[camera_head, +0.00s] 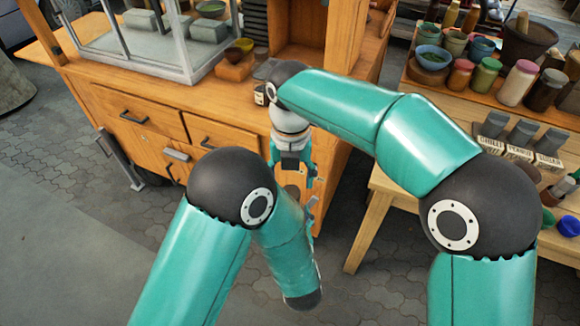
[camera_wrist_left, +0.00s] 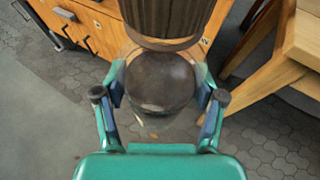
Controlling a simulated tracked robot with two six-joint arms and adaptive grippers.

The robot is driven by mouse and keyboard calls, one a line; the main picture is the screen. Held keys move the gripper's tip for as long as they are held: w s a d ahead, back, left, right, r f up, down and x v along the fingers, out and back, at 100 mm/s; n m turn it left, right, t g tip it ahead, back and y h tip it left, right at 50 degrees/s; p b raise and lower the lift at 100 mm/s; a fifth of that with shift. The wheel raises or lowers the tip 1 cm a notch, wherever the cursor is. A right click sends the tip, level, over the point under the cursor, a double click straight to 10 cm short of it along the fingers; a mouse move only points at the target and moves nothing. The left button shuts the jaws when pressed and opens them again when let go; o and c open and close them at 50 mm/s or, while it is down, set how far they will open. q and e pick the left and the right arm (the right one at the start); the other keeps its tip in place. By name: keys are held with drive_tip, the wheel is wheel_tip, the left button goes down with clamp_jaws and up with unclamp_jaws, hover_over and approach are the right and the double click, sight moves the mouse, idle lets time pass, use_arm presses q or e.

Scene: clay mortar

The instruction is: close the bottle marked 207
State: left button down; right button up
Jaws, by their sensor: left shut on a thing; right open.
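In the left wrist view my left gripper (camera_wrist_left: 159,88) is shut on a dark brown, glossy round body (camera_wrist_left: 160,75). A ribbed dark brown piece (camera_wrist_left: 165,20) is beyond it at the top edge; I cannot tell whether they are joined. In the head view my left gripper is largely hidden behind its own arm. My right gripper (camera_head: 291,170) points down in front of the cart, open, close above a small brown surface (camera_head: 293,192). I can read no 207 anywhere.
The wooden cart (camera_head: 130,105) with drawers and a glass case (camera_head: 150,50) stands ahead. A table (camera_head: 385,190) at right carries several jars, bowls and labelled containers (camera_head: 520,130). Paved floor (camera_head: 400,290) is clear below.

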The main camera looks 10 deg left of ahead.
drive_tip(key=shift+f, duration=2.35)
